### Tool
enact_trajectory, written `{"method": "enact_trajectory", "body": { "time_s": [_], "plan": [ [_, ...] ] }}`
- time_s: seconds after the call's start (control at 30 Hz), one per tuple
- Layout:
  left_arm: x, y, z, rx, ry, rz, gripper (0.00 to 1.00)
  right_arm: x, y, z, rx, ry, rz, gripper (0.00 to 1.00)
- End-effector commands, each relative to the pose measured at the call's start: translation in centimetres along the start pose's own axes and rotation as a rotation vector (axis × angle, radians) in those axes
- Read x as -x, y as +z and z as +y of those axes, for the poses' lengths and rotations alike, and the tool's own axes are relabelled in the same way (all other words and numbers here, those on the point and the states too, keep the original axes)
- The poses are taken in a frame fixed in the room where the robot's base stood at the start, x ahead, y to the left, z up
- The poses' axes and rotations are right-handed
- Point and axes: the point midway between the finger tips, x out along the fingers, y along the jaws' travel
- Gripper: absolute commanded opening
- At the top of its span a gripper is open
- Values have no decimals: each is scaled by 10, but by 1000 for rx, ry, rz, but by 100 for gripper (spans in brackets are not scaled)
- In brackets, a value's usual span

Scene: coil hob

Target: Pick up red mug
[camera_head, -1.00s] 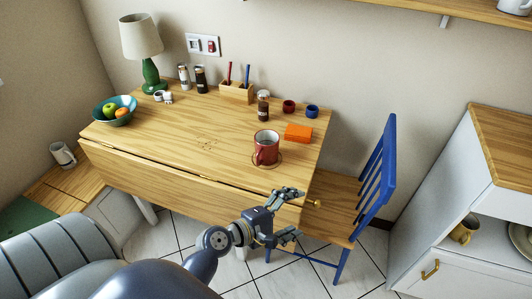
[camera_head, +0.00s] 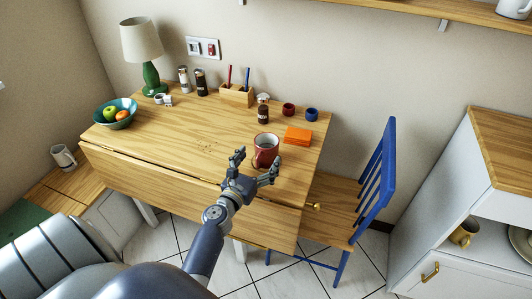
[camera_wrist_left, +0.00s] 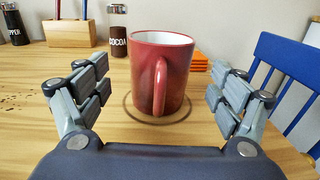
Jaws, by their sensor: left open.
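The red mug (camera_head: 266,148) stands upright on the wooden table (camera_head: 170,135), near its front right. In the left wrist view the red mug (camera_wrist_left: 160,75) is straight ahead, with its handle facing me and a ring mark around its base. My left gripper (camera_head: 256,167) is open just in front of the mug. In the left wrist view its fingers (camera_wrist_left: 153,97) stand to either side of the mug, apart from it, with nothing held. My right gripper is not in view.
Orange napkins (camera_head: 297,135) lie behind the mug to the right. A cocoa jar (camera_head: 263,114) stands behind it, beside a pen box (camera_head: 236,95). A blue chair (camera_head: 375,185) is at the table's right.

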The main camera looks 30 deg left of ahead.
Motion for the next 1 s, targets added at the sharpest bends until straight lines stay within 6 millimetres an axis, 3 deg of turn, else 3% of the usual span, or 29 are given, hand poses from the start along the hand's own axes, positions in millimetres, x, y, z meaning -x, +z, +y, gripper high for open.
{"method": "enact_trajectory", "body": {
  "time_s": [0.4,0.7,0.77,0.97,1.0],
  "plan": [
    [-48,-5,0,-2,-1,-1,87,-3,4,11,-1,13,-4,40],
    [-53,-6,0,-2,-1,0,87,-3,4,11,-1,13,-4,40],
    [-53,-6,0,-3,-1,1,78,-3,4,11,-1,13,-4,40],
    [-53,-6,0,-3,-1,1,32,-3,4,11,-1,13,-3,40],
    [-53,-6,0,-3,-1,1,32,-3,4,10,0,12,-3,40]
  ]
}}
